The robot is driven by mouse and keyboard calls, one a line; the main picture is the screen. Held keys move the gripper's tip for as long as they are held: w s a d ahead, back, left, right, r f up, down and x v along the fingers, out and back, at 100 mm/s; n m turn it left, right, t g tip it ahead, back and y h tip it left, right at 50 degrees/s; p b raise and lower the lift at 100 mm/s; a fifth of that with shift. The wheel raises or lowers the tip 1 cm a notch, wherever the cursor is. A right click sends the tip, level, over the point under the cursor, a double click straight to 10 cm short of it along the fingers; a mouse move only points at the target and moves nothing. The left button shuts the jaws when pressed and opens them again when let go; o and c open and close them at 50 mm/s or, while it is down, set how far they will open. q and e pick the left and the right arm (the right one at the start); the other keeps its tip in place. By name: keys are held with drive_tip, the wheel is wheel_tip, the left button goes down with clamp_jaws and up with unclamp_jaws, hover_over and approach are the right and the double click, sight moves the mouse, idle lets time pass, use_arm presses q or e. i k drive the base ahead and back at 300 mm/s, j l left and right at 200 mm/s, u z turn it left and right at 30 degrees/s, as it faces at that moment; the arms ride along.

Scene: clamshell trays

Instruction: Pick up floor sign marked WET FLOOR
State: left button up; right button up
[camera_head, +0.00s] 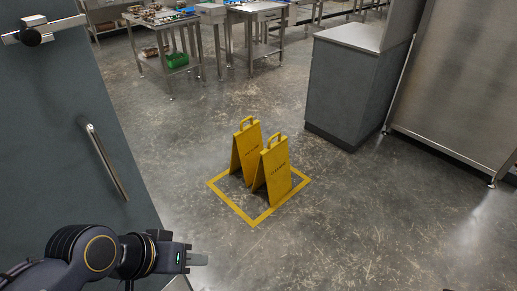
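Two yellow A-frame floor signs stand upright close together on the floor, inside a yellow taped square. The rear floor sign (246,150) is partly hidden by the front floor sign (277,172). Each has a handle loop on top. Dark lettering shows on them but is too small to read, so I cannot tell which says WET FLOOR. My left gripper (198,259) is at the lower left, well apart from the signs, pointing right. Its fingers are seen edge-on, and nothing shows held. My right gripper is not in view.
A grey door (75,130) with a bar handle stands close on the left. A grey cabinet (345,95) and a steel unit (455,80) stand at the right. Steel tables (160,50) are at the back. The floor around the yellow square (254,222) is clear.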

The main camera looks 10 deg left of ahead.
sight(247, 143)
drive_tip(key=i+u, duration=0.15)
drive_tip(key=i, duration=0.45)
drive_tip(key=i+l+u, duration=0.1)
drive_tip(key=i, duration=0.5)
drive_tip(key=i+j+u, duration=0.1)
drive_tip(key=i+u, duration=0.65)
drive_tip(key=i+l+u, duration=0.1)
drive_tip(key=i+u, duration=0.3)
drive_tip(key=i+j, duration=0.1)
drive_tip(key=i, duration=0.5)
drive_tip(key=i+j, duration=0.15)
drive_tip(key=i, duration=0.4)
